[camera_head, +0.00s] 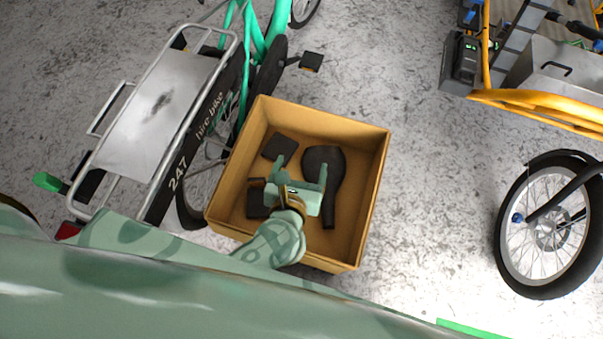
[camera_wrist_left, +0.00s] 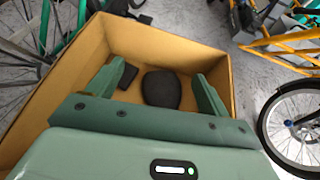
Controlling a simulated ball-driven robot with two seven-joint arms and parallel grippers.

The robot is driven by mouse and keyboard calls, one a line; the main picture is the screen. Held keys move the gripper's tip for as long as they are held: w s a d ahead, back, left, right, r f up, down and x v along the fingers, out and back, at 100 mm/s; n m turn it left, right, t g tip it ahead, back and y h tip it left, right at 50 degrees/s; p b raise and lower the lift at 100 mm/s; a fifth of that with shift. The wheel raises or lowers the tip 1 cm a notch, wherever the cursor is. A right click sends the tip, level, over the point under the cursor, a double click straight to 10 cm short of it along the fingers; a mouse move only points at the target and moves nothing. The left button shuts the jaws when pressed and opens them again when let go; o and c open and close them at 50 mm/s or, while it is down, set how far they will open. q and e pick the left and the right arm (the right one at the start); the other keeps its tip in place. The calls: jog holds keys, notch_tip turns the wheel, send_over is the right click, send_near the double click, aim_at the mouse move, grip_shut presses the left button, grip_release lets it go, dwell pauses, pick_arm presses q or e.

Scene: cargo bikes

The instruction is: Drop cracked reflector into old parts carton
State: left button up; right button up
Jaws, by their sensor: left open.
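The old parts carton (camera_head: 376,190) is an open brown box on the floor, also large in the wrist view (camera_wrist_left: 150,38). Inside lie a dark saddle-shaped part with a stem (camera_head: 324,165) and a flat black piece (camera_head: 281,148). More dark pieces (camera_head: 255,203) lie partly hidden beside my gripper. My left gripper (camera_head: 298,175) is over the carton's opening, fingers apart and pointing down into it. The wrist view shows nothing between its fingertips (camera_wrist_left: 158,71). I cannot make out the cracked reflector for certain among the pieces. My right gripper is not in view.
A green hire bike with a metal rack (camera_head: 165,95) stands close along the carton's left side. A yellow cargo bike (camera_head: 540,100) with its wheel (camera_head: 549,225) is at the right. Bare grey floor (camera_head: 440,200) lies between the carton and that wheel.

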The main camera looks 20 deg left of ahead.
pick_arm(q)
jog(key=p+v, duration=0.3)
jog(key=v, duration=0.9)
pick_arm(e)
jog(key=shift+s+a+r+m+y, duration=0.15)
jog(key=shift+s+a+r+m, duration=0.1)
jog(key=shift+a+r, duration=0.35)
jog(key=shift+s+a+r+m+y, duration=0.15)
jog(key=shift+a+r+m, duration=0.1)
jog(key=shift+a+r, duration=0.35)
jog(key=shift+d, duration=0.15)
